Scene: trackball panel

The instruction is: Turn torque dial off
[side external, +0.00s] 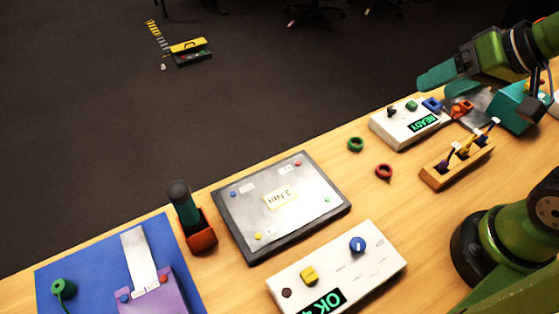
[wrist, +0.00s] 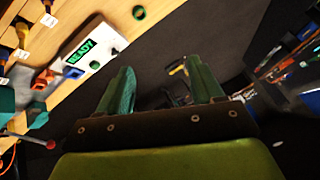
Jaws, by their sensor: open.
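A white control panel (side external: 375,262) with a green "OK" display lies at the front centre of the table in the side view. It carries a blue round dial (side external: 357,245) with a white mark, a yellow knob (side external: 309,275) and a dark red button (side external: 286,293). The labels are too small to read, so I cannot tell which is the torque dial. My gripper (side external: 437,77) is high at the upper right, far from this panel. In the wrist view my gripper (wrist: 161,82) has its two green fingers apart with nothing between them.
A second white panel (side external: 393,131) with a "READY" display stands at the back right, near my gripper. A wooden rack (side external: 445,174), green ring (side external: 355,144), red ring (side external: 384,171), grey tray (side external: 245,240) and orange holder (side external: 202,238) also occupy the table.

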